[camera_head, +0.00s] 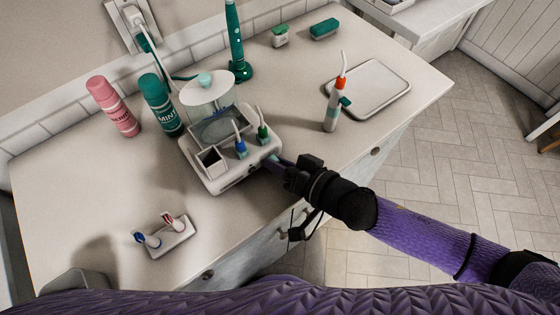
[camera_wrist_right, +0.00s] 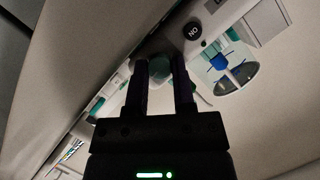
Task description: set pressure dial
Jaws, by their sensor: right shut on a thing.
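A white water flosser base (camera_head: 215,180) stands on the counter with a clear lidded tank (camera_head: 210,112) behind its front. Two tips, one blue (camera_head: 240,147) and one green (camera_head: 263,132), stand on it. My right gripper (camera_head: 277,165) reaches the front right side of the base and hides the dial in the head view. In the right wrist view the fingers of this gripper (camera_wrist_right: 160,85) are shut on the teal pressure dial (camera_wrist_right: 159,68). A dark round ON button (camera_wrist_right: 193,31) sits beside it. My left gripper is not in view.
A handle with an orange collar (camera_head: 333,105) stands right of the base, near a tray (camera_head: 385,85). Pink (camera_head: 112,105) and green (camera_head: 160,103) bottles stand behind left. A holder with small brush heads (camera_head: 172,238) lies front left. The counter between is clear.

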